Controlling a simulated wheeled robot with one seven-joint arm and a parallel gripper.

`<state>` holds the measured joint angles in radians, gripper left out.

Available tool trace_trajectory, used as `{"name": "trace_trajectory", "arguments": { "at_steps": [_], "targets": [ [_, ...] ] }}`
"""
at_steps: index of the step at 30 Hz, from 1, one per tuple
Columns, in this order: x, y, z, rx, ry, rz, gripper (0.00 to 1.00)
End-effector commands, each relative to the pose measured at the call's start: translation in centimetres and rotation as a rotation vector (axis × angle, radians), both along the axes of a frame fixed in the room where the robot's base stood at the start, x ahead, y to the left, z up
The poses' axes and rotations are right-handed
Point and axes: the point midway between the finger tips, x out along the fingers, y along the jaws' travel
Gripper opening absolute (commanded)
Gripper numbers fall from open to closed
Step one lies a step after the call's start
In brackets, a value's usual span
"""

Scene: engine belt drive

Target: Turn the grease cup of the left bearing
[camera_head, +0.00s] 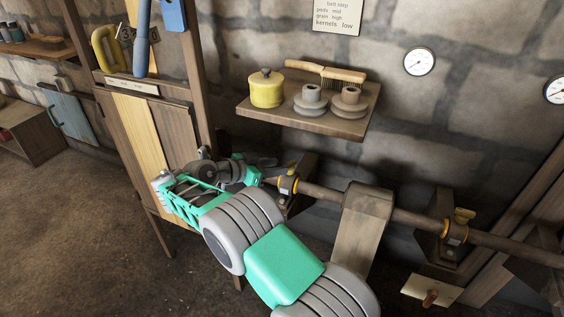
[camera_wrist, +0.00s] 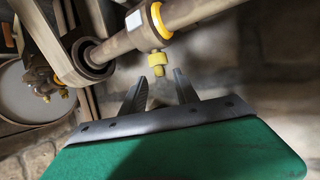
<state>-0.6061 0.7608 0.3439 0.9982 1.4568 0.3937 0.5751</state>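The left bearing (camera_head: 287,184) with its yellow ring sits on the shaft behind my arm in the head view. In the wrist view, its yellow grease cup (camera_wrist: 158,62) shows beside the shaft, near the yellow ring (camera_wrist: 160,20). My gripper (camera_wrist: 160,76) is open, its two dark fingers apart and empty. The cup appears just beyond the fingertips, roughly in line with the gap between them; I see no contact. In the head view my own wrist and arm hide most of the gripper.
The shaft (camera_head: 405,216) runs along the wall to a right bearing (camera_head: 455,232) with a yellow cup (camera_head: 464,215). A shelf (camera_head: 352,124) above holds a yellow pot (camera_head: 266,90), a brush and grey pulleys. A cabinet (camera_head: 178,135) stands left.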

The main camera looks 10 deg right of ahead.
Motion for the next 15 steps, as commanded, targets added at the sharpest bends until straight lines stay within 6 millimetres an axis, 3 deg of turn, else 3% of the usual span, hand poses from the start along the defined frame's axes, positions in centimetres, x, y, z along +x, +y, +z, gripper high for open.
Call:
{"name": "trace_trajectory", "arguments": {
  "at_steps": [1, 4, 15],
  "targets": [
    [-0.3, 0.6, 1.8, -0.003, 0.004, 0.003, 0.36],
    [-0.9, 1.7, 2.4, -0.003, 0.002, 0.002, 0.36],
    [-1.8, 3.4, 2.1, -0.001, -0.003, 0.000, 0.36]
  ]
}}
